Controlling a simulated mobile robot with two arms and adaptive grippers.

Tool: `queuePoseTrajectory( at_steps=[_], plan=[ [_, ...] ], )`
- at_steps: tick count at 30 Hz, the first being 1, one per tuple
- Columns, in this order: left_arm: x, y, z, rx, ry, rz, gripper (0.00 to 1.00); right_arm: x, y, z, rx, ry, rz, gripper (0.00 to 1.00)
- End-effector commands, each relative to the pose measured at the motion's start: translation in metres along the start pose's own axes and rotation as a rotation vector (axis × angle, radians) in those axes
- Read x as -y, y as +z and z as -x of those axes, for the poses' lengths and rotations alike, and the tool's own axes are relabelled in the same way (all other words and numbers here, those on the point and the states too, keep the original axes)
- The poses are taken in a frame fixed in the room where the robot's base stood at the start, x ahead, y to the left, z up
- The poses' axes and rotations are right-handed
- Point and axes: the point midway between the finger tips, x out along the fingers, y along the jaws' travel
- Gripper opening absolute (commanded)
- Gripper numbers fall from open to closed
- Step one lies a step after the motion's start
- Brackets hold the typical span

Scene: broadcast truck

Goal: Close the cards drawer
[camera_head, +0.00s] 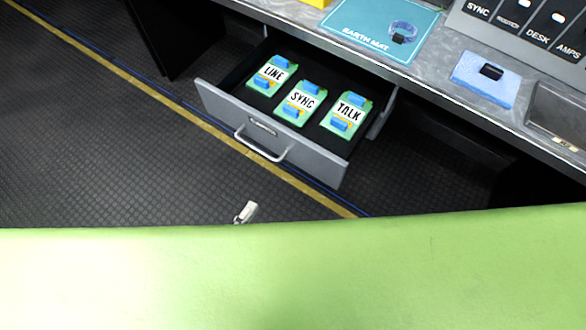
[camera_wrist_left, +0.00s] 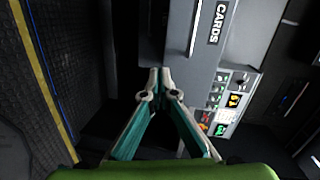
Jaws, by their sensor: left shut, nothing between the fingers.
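The cards drawer is pulled out from under the desk, and its grey front (camera_head: 315,158) carries a bar handle (camera_head: 262,148). Three green-and-blue cards lie inside, reading LINE (camera_head: 273,73), SYNC (camera_head: 300,101) and TALK (camera_head: 348,113). In the left wrist view a grey front (camera_wrist_left: 212,58) bears the label CARDS, with a handle (camera_wrist_left: 196,28) beside it. My left gripper (camera_wrist_left: 160,82) is shut and empty, its tips close to that front; contact cannot be told. In the head view only a small part of it (camera_head: 246,211) shows, below the handle. My right gripper is out of view.
The desk top (camera_head: 425,72) above the drawer holds a teal earth mat (camera_head: 370,30) with a coiled strap, a blue item (camera_head: 486,80) and a labelled panel (camera_head: 530,25). Dark floor with a yellow line (camera_head: 150,92) is clear left of the drawer. A green surface fills the head view's bottom.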

Motion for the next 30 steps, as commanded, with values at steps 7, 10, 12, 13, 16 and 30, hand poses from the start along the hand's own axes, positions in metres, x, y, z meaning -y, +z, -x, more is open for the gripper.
queuePoseTrajectory(
  at_steps=[7,10,12,13,16,30],
  plan=[
    [0.045,-0.028,-0.002,-0.079,-0.128,-0.16,0.0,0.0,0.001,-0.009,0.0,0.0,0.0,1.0],
    [0.047,-0.028,-0.012,-0.079,-0.131,-0.162,0.0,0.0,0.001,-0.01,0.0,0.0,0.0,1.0],
    [0.048,-0.029,-0.024,-0.079,-0.132,-0.16,0.0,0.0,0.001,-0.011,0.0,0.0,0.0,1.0],
    [0.049,-0.029,-0.029,-0.079,-0.131,-0.16,0.0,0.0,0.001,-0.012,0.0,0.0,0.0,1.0],
    [0.051,-0.031,-0.051,-0.079,-0.132,-0.159,0.0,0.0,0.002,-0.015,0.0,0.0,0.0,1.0],
    [0.059,-0.037,-0.13,-0.077,-0.126,-0.157,0.0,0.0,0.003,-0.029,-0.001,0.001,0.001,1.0]
  ],
)
